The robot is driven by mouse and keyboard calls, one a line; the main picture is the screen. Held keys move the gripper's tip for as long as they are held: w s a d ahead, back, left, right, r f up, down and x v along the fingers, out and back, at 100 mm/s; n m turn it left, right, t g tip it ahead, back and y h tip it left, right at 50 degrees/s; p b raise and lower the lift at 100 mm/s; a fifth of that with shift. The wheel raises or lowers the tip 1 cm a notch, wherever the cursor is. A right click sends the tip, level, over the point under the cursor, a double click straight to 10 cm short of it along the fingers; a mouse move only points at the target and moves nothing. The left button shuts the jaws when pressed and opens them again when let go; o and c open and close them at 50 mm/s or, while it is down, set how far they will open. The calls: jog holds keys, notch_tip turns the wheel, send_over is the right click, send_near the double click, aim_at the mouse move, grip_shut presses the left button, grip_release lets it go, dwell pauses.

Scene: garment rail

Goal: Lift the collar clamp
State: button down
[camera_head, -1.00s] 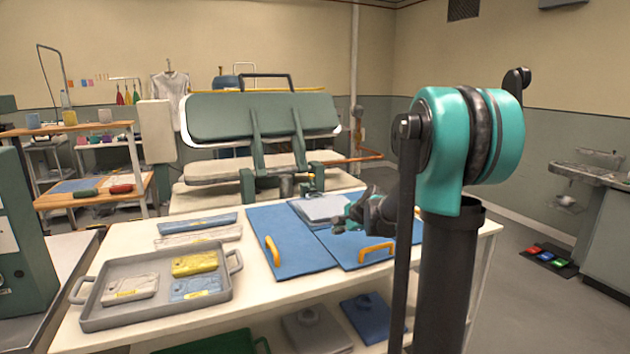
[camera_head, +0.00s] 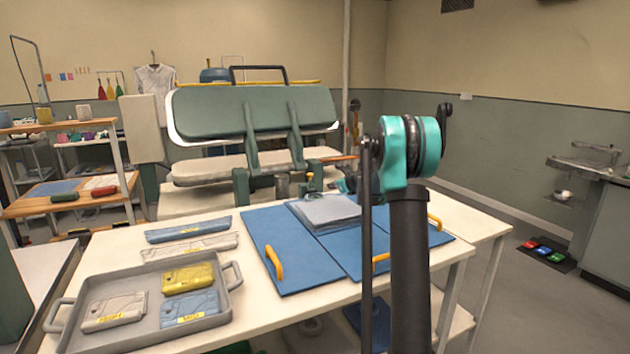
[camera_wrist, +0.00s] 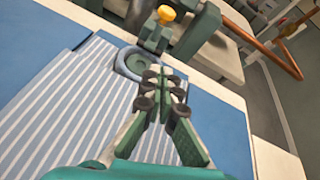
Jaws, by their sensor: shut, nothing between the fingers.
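The collar clamp (camera_wrist: 154,38) appears to be the green fixture with a yellow knob (camera_wrist: 166,14) at the table's far edge, by the collar end of the folded striped shirt (camera_wrist: 65,110). It shows small in the head view (camera_head: 310,182), behind the folded shirt (camera_head: 328,210). The grey-blue round collar (camera_wrist: 133,63) lies just in front of the clamp. My gripper (camera_wrist: 162,85) is shut and empty. In the wrist view its fingertips are just below and right of the clamp, apart from the knob. In the head view my arm mostly hides the gripper.
Blue boards with yellow handles (camera_head: 274,262) lie under the shirt on the white table (camera_head: 220,320). A grey tray (camera_head: 225,318) with packets stands at the left. A large green press (camera_head: 250,112) stands behind the table. A copper pipe (camera_wrist: 270,42) runs at right in the wrist view.

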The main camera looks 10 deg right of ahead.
jog(key=x, duration=0.9)
jog(key=shift+w+a, duration=0.1)
jog(key=shift+w+a+r, duration=0.75)
jog(key=shift+w+r, duration=0.15)
jog(key=shift+w+a+r, duration=0.25)
jog(key=shift+r, duration=0.25)
jog(key=shift+w+r, duration=0.1)
